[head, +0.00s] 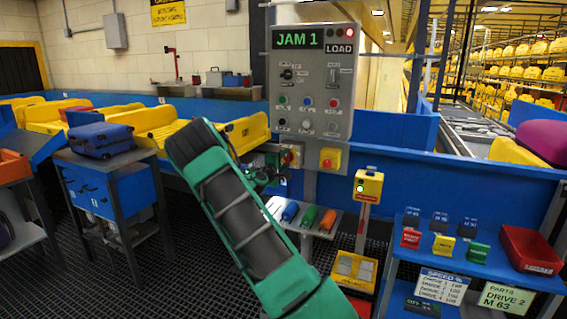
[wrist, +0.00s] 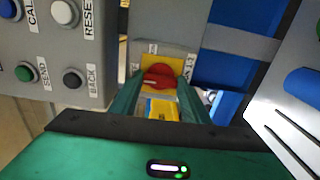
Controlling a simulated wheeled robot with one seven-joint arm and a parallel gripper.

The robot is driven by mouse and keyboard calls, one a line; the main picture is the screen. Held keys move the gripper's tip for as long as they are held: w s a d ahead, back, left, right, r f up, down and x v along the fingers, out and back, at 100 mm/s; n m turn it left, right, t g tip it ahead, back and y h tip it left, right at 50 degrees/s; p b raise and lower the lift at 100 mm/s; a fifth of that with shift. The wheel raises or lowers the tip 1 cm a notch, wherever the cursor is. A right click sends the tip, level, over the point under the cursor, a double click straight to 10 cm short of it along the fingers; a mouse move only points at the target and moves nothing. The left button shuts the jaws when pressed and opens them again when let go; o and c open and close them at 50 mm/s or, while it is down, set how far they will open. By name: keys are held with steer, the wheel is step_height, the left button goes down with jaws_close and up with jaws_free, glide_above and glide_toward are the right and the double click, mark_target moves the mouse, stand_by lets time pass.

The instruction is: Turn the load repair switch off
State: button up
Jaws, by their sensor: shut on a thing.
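The repair switch is a red rotary handle (wrist: 158,75) on a yellow plate (wrist: 180,60) on a grey box, in the middle of the wrist view. In the head view it shows as a grey box with a red knob (head: 292,157) under the control panel. My gripper (wrist: 158,98) has its green fingers on either side of the red handle and is shut on it. In the head view my gripper (head: 268,172) reaches the box from the left. The handle's exact angle and the small labels around it are not readable.
A grey LOAD control panel (head: 312,85) with a lit JAM 1 display hangs just above. A yellow box with a red button (head: 330,158) is right of the switch. A sloped shelf (head: 303,217) with blue, green and orange items sits below.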

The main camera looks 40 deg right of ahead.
steer(key=o, duration=1)
steer(key=shift+w+a+f, duration=0.25)
steer(key=shift+w+a, duration=0.05)
steer(key=shift+w, duration=0.05)
steer(key=shift+o, duration=0.2)
steer(key=shift+s+d+r, duration=0.1)
steer(key=shift+s+d, duration=0.05)
steer(key=shift+s, duration=0.05)
steer(key=v, duration=1)
steer(key=shift+a, duration=0.4)
steer(key=shift+s, duration=0.15)
